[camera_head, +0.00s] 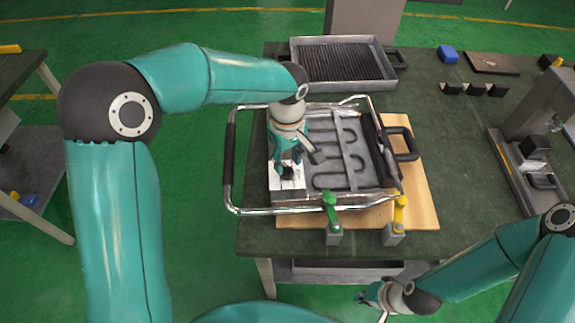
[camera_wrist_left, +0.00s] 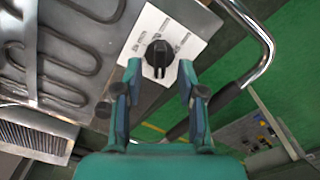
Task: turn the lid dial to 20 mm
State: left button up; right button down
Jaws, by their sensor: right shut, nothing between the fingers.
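The lid dial (camera_wrist_left: 157,55) is a black knob on a white marked plate (camera_wrist_left: 186,18) at the lid's corner. Its printed markings are too blurred to read. In the head view the white plate (camera_head: 296,183) lies at the left front of the metal lid (camera_head: 352,181), and my left gripper partly covers the dial. My left gripper (camera_head: 288,163) is above the dial, pointing down. In the left wrist view its fingers (camera_wrist_left: 160,68) are open, one on each side of the knob, with gaps visible. My right gripper (camera_head: 370,297) is shut and empty, low in front of the table.
A chrome tube frame (camera_head: 230,170) surrounds the lid, which lies on a wooden board (camera_head: 425,205). Green (camera_head: 331,213) and yellow (camera_head: 399,213) clamps stand at the front. A grey ribbed tray (camera_head: 343,64) is behind. A grey fixture (camera_head: 520,165) stands at the right.

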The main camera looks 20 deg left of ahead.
aim_at(287, 169)
pick_arm(q)
jog(key=shift+f, duration=1.6)
grip_shut()
